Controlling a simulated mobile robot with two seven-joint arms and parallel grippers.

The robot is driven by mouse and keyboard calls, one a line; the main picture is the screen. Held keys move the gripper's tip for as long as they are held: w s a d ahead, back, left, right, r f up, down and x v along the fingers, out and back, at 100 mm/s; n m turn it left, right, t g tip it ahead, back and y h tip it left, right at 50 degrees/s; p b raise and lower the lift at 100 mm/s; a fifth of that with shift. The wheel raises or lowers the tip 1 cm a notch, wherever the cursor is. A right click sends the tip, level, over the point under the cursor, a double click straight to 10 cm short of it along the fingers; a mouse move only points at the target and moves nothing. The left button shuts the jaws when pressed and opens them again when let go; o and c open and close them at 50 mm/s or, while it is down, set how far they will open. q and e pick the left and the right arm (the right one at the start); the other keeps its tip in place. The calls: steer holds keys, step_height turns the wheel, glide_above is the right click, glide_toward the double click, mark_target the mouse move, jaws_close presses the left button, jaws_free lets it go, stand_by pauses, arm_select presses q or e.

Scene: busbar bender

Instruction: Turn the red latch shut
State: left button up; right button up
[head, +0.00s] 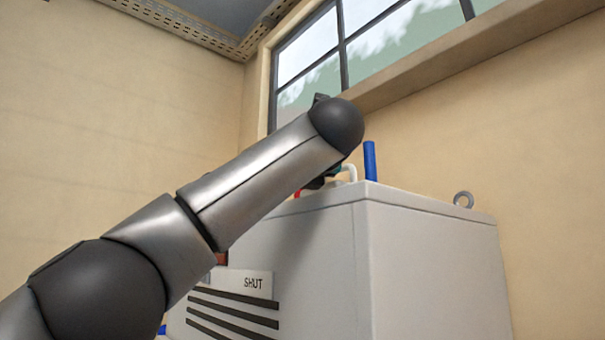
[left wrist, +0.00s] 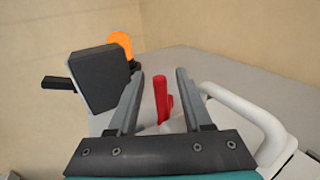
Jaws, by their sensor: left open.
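The red latch (left wrist: 161,98) is a short red lever that stands between the two open fingers of my left gripper (left wrist: 160,74) in the left wrist view. I see a gap on both sides of it, and I cannot tell any contact. In the head view only a small red bit (head: 297,194) shows at the cabinet's top edge, below my left arm. My left forearm hides most of the gripper there. My right gripper is in neither view.
The grey cabinet (head: 430,260) has a blue post (head: 370,161) and a metal ring (head: 463,199) on top. A white curved handle (left wrist: 250,112) is close right of the gripper. A dark block (left wrist: 100,78) and an orange knob (left wrist: 120,42) are to its left.

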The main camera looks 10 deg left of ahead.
arm_select(q)
steer(key=b+v, duration=0.5)
steer(key=v, duration=0.9)
steer(key=shift+s+d+b, duration=0.2)
steer(key=shift+s+b, duration=0.1)
steer(key=shift+s, duration=0.3)
